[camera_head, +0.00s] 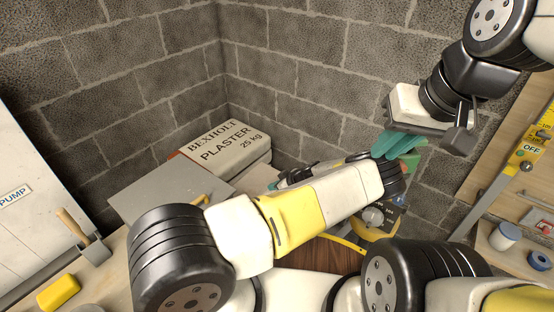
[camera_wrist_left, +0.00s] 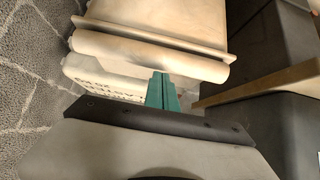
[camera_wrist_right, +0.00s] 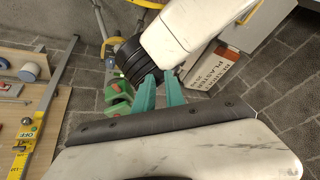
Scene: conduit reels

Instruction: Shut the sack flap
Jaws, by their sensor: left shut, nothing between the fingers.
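A tan sack-like body (camera_wrist_left: 150,20) with a thick rolled edge and a thin strip across it fills the top of the left wrist view. I take this to be the sack flap, but cannot tell how far it is shut. In the head view a beige part (camera_head: 256,177) shows behind my left arm, mostly hidden. My left gripper (camera_wrist_left: 163,92) is shut and empty, its tips at or close to the rolled edge; contact is unclear. My right gripper (camera_wrist_right: 159,93) is open and empty, its fingers pointing toward my left arm. It is high at the right in the head view (camera_head: 386,150).
A printed plaster bag (camera_head: 228,143) lies by the block wall. A yellow level (camera_head: 530,150) and blue tape (camera_head: 540,260) are at right.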

